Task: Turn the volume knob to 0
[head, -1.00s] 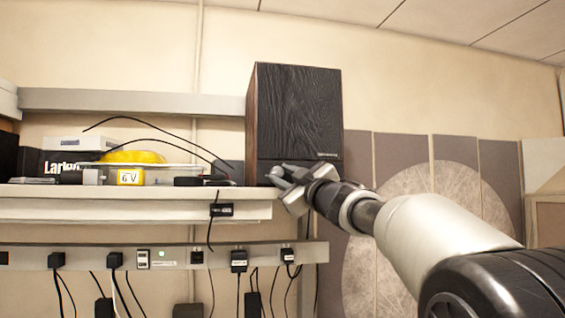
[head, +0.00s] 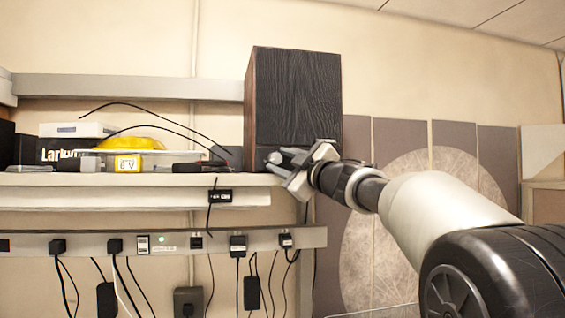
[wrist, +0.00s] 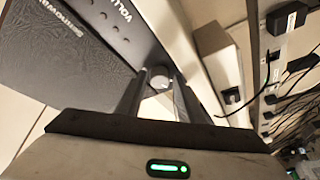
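The volume knob (wrist: 160,78) is a small pale round knob on the lower front of the black speaker (head: 296,100). Part of the word "VOLUME" shows beside it in the wrist view. My gripper (head: 274,162) is at the speaker's bottom front edge. In the wrist view, my gripper's fingers (wrist: 159,82) lie on either side of the knob, and the knob fills the gap between the fingertips. Any mark on the knob showing its setting is too small to see. In the head view my gripper hides the knob.
The speaker stands at the right end of a white shelf (head: 120,180). A yellow object (head: 130,144), a box marked "Lark" (head: 60,152) and loose black cables lie to its left. A strip with plugs (head: 95,243) runs below the shelf. A patterned panel (head: 400,200) is behind my arm.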

